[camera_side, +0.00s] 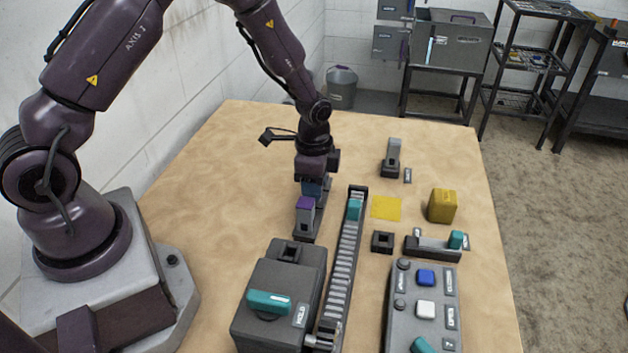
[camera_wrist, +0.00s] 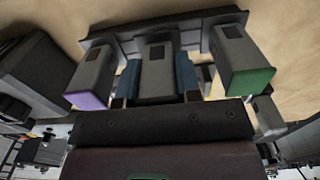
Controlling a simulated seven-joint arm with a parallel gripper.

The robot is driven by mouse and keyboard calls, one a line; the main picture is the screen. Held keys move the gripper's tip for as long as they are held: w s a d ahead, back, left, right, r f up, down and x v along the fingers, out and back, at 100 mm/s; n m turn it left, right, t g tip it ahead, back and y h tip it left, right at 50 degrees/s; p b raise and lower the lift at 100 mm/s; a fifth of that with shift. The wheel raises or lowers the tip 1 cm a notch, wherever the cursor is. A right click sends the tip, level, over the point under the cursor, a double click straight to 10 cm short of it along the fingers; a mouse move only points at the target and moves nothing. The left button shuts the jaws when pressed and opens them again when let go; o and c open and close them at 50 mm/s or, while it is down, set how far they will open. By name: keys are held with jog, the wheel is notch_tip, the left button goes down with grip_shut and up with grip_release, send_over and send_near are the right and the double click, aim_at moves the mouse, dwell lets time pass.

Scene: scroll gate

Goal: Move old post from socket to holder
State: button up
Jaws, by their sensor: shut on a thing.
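My gripper (camera_side: 313,188) is shut on a plain grey post (camera_wrist: 157,72), seen between its blue fingers in the wrist view. The post stands between two others in a dark rack (camera_wrist: 205,20); whether it is fully seated is hard to tell. A purple-ended post (camera_wrist: 92,78) is at the left of the rack and a green-ended post (camera_wrist: 240,62) at the right. In the side view the purple-topped post (camera_side: 305,212) shows in front of my gripper, and the held post is mostly hidden. A dark block with a square socket (camera_side: 289,252) on top looks empty.
A teal handle (camera_side: 268,302) is on the dark block. A ribbed track (camera_side: 343,255) with a teal slider runs beside it. A small square black socket (camera_side: 382,242), a yellow block (camera_side: 442,206), another grey post (camera_side: 393,153) and a button panel (camera_side: 424,310) stand to the right.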

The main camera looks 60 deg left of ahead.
jog(key=shift+f, duration=0.7)
jog(key=o, duration=1.6)
jog(key=shift+r, duration=3.55)
